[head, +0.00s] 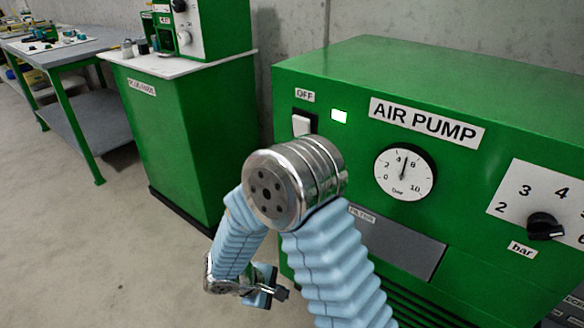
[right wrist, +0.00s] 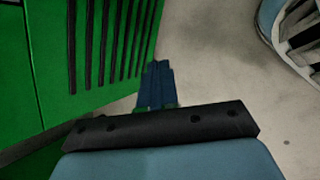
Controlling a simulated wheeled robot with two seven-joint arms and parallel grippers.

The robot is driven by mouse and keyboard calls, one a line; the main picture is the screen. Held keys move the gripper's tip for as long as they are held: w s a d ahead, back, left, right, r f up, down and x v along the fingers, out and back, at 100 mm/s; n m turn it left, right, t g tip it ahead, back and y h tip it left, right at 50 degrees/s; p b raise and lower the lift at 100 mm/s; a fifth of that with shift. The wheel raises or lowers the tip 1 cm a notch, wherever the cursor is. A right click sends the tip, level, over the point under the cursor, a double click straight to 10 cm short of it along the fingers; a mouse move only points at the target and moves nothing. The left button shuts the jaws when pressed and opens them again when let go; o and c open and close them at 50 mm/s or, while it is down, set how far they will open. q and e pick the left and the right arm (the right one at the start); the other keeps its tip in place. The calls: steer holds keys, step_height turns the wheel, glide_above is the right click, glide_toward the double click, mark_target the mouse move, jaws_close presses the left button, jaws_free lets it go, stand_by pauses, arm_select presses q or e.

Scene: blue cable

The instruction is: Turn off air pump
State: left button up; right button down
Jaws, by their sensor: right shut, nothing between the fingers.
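The green air pump (head: 330,75) stands at the right of the head view, with an "AIR PUMP" label on its front. Its white switch (head: 301,125) sits under an "OFF" label, just above my arm's silver joint. My right gripper (head: 272,290) hangs low in front of the pump, well below and apart from the switch. In the right wrist view its blue fingers (right wrist: 156,84) are shut and empty, near the pump's dark vent slots. My left gripper is out of view.
A black knob (head: 545,226) on a "bar" scale is on the pump's right side. A green cabinet (head: 175,130) with a machine on top stands to the left. A workbench (head: 70,45) is farther left. The concrete floor (head: 80,250) is clear at the lower left.

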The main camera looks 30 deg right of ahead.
mark_target(301, 124)
steer(key=w+d+r+t+h, duration=0.1)
steer(key=w+r+t+h, duration=0.25)
steer(key=r, duration=0.55)
steer(key=w+r+t+h, duration=0.25)
steer(key=w+r, duration=0.25)
steer(key=r, duration=0.4)
step_height(301, 124, up, 15)
steer(key=a+m+t+h, duration=0.2)
steer(key=m+h, duration=0.2)
steer(key=h, duration=0.1)
steer(key=shift+s+a+b, duration=0.25)
steer(key=shift+b, duration=0.05)
steer(key=p+x, duration=0.1)
steer(key=x, duration=1.3)
steer(key=shift+r+p, duration=0.1)
steer(key=shift+p, duration=0.25)
steer(key=shift+r, duration=0.1)
